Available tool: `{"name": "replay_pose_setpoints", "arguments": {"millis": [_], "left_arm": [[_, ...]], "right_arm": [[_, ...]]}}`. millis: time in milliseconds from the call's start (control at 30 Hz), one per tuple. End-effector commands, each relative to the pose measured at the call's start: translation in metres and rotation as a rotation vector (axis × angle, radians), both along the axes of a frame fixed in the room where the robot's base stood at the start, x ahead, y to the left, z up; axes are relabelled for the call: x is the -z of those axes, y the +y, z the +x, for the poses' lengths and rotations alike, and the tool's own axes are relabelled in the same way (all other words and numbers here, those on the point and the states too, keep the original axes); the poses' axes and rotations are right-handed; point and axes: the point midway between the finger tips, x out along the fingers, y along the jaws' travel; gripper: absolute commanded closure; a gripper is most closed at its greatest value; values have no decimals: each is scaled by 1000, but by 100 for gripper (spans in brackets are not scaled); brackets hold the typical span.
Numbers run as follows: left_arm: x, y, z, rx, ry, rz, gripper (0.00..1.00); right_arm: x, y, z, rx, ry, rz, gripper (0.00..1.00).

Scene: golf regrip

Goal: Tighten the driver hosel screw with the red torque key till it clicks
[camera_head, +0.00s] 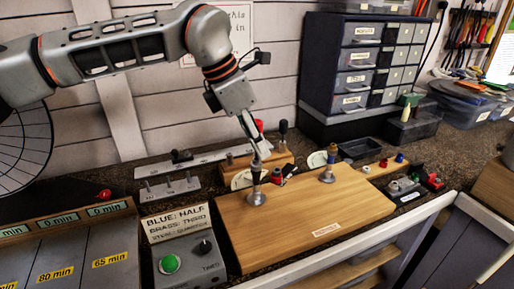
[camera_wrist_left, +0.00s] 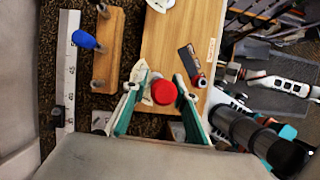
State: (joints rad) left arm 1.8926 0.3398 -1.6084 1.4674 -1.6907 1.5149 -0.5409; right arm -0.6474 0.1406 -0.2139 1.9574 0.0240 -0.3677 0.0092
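The red key's round top (camera_wrist_left: 163,91) shows between the fingers of my left gripper (camera_wrist_left: 160,80) in the left wrist view, with a small gap to each finger. In the head view a red top (camera_head: 259,125) shows just beside the fingers of my left gripper (camera_head: 256,148). Below the fingers a dark upright post stands on a round metal base (camera_head: 257,199) on the wooden board (camera_head: 340,215). The key's lower end and any screw are hidden. I cannot tell whether key and post touch. My right gripper is in neither view.
A second post (camera_head: 327,172) stands farther right on the board. A wooden rack (camera_wrist_left: 106,55) with a blue-handled tool (camera_wrist_left: 84,39) is behind. A small black and red item (camera_wrist_left: 188,62) lies nearby. A control box (camera_head: 187,262) with a green button sits left; drawers (camera_head: 365,60) stand behind.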

Motion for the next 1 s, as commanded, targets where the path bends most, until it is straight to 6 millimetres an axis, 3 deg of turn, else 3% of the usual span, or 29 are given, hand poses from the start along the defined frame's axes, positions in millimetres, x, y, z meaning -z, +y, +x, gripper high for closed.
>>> {"name": "replay_pose_setpoints", "arguments": {"millis": [267,700,1000], "left_arm": [[1,0,0,-77,0,0,73],[2,0,0,-469,-1,1,73],[1,0,0,-623,-1,1,73]], "right_arm": [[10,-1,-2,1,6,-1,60],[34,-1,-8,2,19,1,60],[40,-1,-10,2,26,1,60]]}}
